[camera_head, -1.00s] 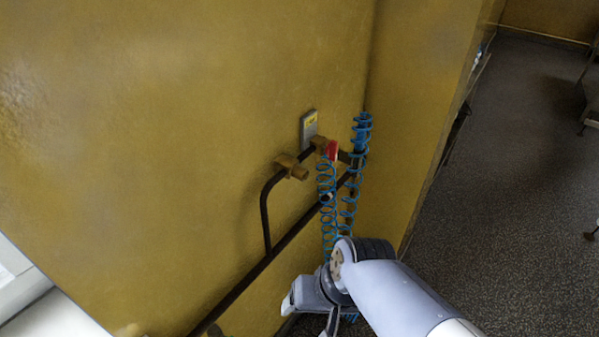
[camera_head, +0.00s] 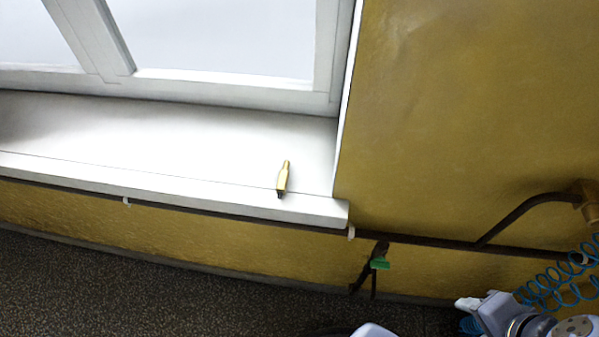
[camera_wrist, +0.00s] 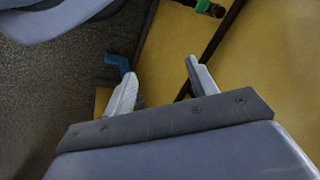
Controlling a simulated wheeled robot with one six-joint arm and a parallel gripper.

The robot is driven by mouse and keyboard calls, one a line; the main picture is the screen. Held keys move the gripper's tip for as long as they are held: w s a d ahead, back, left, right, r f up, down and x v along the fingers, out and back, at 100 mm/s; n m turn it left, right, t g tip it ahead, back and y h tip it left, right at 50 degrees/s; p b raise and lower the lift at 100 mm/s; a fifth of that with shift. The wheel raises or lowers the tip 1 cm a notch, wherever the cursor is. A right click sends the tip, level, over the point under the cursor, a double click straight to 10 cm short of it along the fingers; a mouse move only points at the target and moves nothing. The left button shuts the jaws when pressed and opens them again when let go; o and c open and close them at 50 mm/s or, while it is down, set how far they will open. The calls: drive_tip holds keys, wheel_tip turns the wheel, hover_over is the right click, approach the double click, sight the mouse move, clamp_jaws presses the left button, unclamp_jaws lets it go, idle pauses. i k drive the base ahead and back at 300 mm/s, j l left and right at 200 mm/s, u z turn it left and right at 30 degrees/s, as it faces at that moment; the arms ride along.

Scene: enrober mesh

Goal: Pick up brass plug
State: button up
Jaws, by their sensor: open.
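The brass plug (camera_head: 283,178) lies on the white window sill (camera_head: 200,158), close to its front edge and near its right end. It is a small gold-coloured piece with a narrow far end and a dark near end. My gripper (camera_head: 466,314) is low at the bottom right of the head view, well to the right of the plug and below the sill. In the wrist view my gripper (camera_wrist: 160,80) has its two fingers apart with nothing between them. The plug does not show in the wrist view.
A dark pipe (camera_head: 420,241) runs along the yellow wall (camera_head: 470,110) under the sill. A green-handled valve (camera_head: 380,263) hangs from it, and blue coiled hose (camera_head: 560,285) is at the right. Around the plug the sill is clear.

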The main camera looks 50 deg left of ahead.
sight(282, 186)
drive_tip(key=u, duration=2.2)
drive_tip(key=i+j+u, duration=0.2)
drive_tip(key=j, duration=0.25)
